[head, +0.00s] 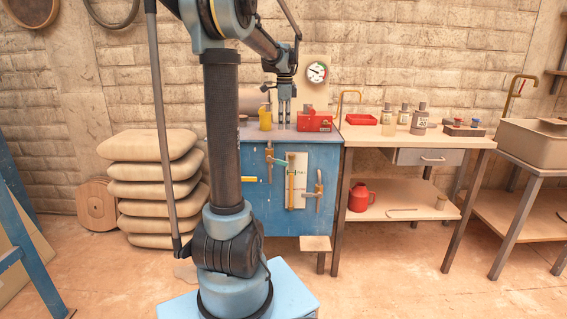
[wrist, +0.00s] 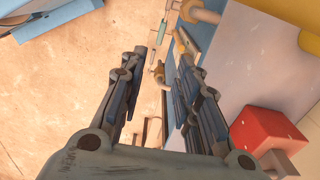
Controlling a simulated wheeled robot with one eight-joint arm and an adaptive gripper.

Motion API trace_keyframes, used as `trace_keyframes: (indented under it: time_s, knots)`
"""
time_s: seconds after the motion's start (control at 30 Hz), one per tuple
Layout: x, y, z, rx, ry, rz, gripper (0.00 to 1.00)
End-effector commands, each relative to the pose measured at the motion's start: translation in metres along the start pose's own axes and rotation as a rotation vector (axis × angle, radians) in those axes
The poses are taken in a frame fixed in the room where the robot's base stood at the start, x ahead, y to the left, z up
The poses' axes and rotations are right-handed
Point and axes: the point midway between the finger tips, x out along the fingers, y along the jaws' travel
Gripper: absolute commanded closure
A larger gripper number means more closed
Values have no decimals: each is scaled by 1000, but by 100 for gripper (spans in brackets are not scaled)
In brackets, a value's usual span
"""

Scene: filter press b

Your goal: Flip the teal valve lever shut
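The teal valve lever (head: 280,162) appears as a small, roughly level handle at the upper left brass valve (head: 269,152) on the blue cabinet's front in the head view. My gripper (head: 284,118) points down above and behind that spot in the picture, apart from the lever. In the wrist view my gripper (wrist: 163,62) has its two fingers spread with nothing between them.
The blue cabinet (head: 256,214) also carries a second brass valve (head: 319,190) and a yellow sight tube (head: 291,190). A yellow container (head: 265,118) and a red box (head: 314,122) stand on its top. Stacked sacks (head: 150,180) are at left; a wooden workbench (head: 400,141) is at right.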

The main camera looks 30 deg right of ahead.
Motion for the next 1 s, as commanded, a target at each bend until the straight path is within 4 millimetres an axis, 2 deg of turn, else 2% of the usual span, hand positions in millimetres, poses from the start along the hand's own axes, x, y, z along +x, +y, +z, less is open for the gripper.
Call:
trace_keyframes:
  time_s: [0.13,0.27,1.0]
  knots:
    - [8,-2,-4,15,0,1,70]
    - [24,-2,-3,13,0,1,70]
    - [148,-1,-3,11,0,1,70]
